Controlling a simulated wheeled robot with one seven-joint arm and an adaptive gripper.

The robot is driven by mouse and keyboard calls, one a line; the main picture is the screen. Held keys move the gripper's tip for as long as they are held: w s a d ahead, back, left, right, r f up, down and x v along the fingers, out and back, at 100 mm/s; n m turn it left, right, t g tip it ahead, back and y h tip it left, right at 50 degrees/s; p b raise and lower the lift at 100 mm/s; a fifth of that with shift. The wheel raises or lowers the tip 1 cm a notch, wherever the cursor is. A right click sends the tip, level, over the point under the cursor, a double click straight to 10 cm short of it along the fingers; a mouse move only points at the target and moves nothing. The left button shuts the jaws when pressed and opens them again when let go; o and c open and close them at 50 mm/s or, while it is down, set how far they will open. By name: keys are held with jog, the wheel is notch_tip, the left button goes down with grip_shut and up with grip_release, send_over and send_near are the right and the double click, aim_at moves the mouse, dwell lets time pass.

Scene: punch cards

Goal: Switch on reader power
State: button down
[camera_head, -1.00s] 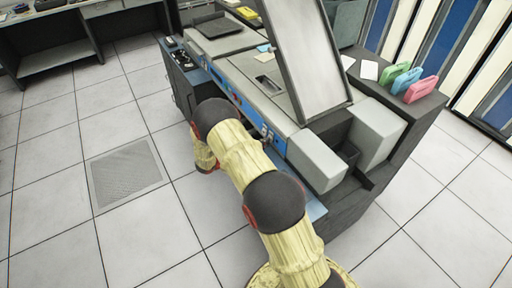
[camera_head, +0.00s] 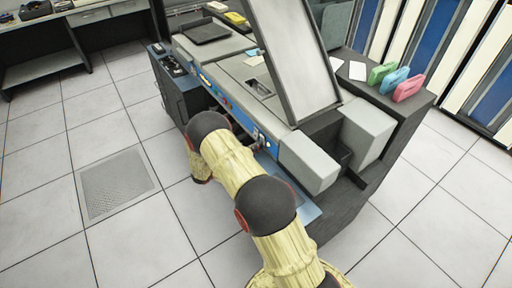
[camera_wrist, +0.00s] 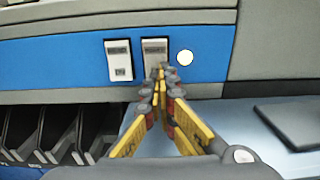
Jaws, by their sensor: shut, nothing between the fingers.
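The card reader (camera_head: 232,98) has a blue front panel that runs along its near side. In the wrist view the blue panel (camera_wrist: 60,62) carries two pale rocker switches: a left switch (camera_wrist: 118,60) and a right switch (camera_wrist: 153,50), whose small label seems to read POWER. A round cream-coloured lamp (camera_wrist: 185,57) sits to the right of them. My gripper (camera_wrist: 163,74) is shut and empty, its tips at the lower right edge of the right switch. I cannot tell whether they touch it. In the head view my arm largely hides the gripper.
Dark slots (camera_wrist: 62,130) open below the panel at left, and a flat light-blue shelf (camera_wrist: 240,120) lies below at right. Green, blue and pink card holders (camera_head: 396,80) stand on the machine's right top. The floor (camera_head: 120,235) at left is clear.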

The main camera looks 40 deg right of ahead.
jog(key=a+f+p, duration=0.2)
jog(key=a, duration=1.2)
jog(key=shift+w, duration=0.4)
